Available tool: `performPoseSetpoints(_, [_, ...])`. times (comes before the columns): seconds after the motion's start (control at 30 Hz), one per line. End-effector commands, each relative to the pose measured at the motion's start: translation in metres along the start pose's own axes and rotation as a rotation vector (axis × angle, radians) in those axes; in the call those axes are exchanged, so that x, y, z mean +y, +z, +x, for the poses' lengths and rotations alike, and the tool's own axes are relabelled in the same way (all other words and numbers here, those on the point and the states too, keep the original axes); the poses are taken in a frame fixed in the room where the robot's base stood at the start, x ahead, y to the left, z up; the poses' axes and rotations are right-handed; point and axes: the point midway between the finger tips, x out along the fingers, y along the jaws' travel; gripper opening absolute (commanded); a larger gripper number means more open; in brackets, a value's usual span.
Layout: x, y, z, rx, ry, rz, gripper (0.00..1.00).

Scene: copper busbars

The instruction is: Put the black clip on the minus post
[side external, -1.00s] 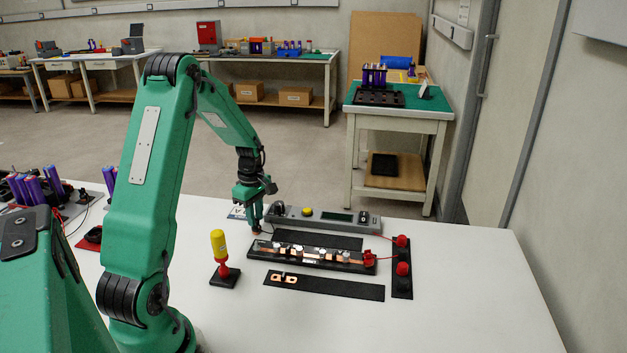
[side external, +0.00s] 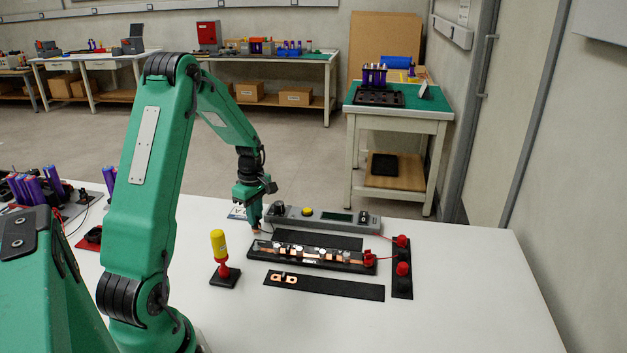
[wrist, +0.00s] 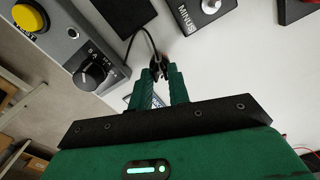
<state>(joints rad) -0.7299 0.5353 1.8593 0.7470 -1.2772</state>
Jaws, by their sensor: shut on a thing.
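My gripper (wrist: 160,78) is shut on the black clip (wrist: 157,68), which sits between the green fingertips with a black cable running up from it. In the side external view my gripper (side external: 254,228) is low near the left end of the busbar rail; the clip is too small to tell there. The minus post (wrist: 210,6) shows at the top of the wrist view, on a dark plate lettered MINUS, ahead and to the right of the clip. The clip is apart from the post. I cannot make out the minus post clearly in the side external view.
A grey instrument (side external: 325,217) with a yellow button and knob lies behind the busbar rail (side external: 310,257). A red clip (side external: 369,258) is at the rail's right end. A yellow-handled tool (side external: 218,243) stands upright at the left. The front right of the table is clear.

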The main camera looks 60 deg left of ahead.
Motion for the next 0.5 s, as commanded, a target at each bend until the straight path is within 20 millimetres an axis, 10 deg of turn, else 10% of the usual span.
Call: performPoseSetpoints(0.5, [0.000, 0.000, -0.032, 0.000, 0.000, 0.000, 0.01])
